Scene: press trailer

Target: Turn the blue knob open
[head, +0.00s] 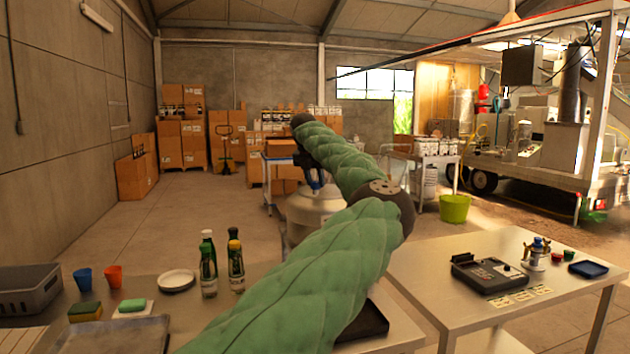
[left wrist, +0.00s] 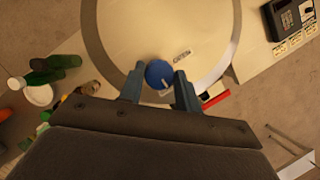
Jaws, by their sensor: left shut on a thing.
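The blue knob (left wrist: 158,73) sits over a round pale metal vessel in the left wrist view, with a small white mark on its lower right. My left gripper (left wrist: 160,92) has one finger on each side of the knob and is shut on it. In the head view my green-sleeved left arm reaches forward, and its gripper (head: 316,182) is small and partly hidden above the steel vessel (head: 312,212). The knob cannot be made out in the head view. My right gripper is not in view.
A red bar (left wrist: 216,98) lies close to the right finger. The near left table holds bottles (head: 236,262), cups and a white plate (head: 176,280). The right table (head: 430,262) carries a dark device (head: 489,275). A green bucket (head: 454,208) stands on the floor behind.

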